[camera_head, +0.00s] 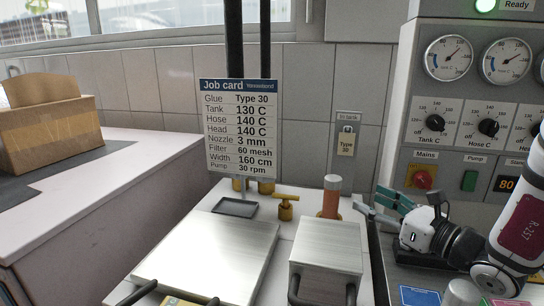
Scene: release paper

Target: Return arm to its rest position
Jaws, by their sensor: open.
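My arm (518,225) comes in from the right edge, with a white link carrying a dark red label. My gripper (371,203) is at the right of the machine top, pointing left, with its fingers apart and nothing seen between them. It is in front of the lower part of the control panel (398,160). The fingertips are close to an orange-brown cylinder with a grey top (331,197); I cannot tell whether they touch it.
Two metal lids with dark handles, a wide one (212,248) and a narrow one (326,245), lie below. A brass valve (286,206) and small dark tray (236,207) sit behind them. A job card (239,130) stands at centre. A cardboard box (50,125) is on the left counter.

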